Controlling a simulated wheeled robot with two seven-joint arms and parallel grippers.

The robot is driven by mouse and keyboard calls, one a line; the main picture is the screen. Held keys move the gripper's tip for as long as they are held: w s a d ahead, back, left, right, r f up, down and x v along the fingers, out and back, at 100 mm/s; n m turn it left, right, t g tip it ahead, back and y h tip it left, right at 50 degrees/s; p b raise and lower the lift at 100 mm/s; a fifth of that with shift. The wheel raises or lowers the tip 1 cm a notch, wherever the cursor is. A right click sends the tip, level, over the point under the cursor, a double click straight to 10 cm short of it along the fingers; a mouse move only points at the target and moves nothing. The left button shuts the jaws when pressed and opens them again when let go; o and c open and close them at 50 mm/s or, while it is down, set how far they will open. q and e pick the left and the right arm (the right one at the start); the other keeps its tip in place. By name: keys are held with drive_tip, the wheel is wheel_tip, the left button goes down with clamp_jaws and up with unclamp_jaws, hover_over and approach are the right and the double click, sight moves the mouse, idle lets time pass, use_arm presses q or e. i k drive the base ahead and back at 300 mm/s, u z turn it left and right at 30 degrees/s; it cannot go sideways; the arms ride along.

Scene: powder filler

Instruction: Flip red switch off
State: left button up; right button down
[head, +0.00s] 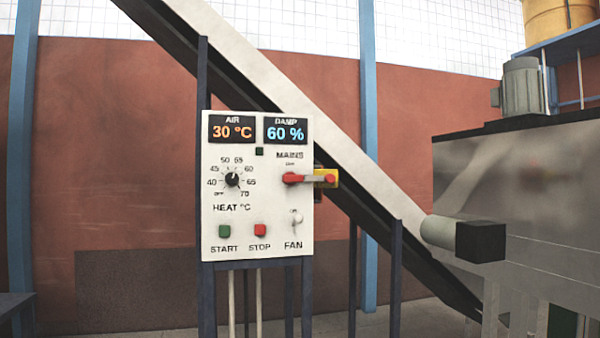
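The red switch (291,178) sits on the right side of a white control panel (222,268), under the label MAINS. Small lettering above the switch is too small to read surely. Neither of my grippers is in the head view.
The panel also holds a heat dial (232,180), a green START button (224,230), a red STOP button (260,230) and a FAN toggle (296,222). A sloping conveyor (290,95) passes behind. A grey machine (520,190) stands at right.

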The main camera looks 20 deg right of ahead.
sight(291, 178)
drive_tip(key=z, duration=0.15)
drive_tip(key=k, duration=0.1)
drive_tip(key=u, duration=0.75)
drive_tip(key=i, duration=1.65)
drive_tip(key=z, duration=0.75)
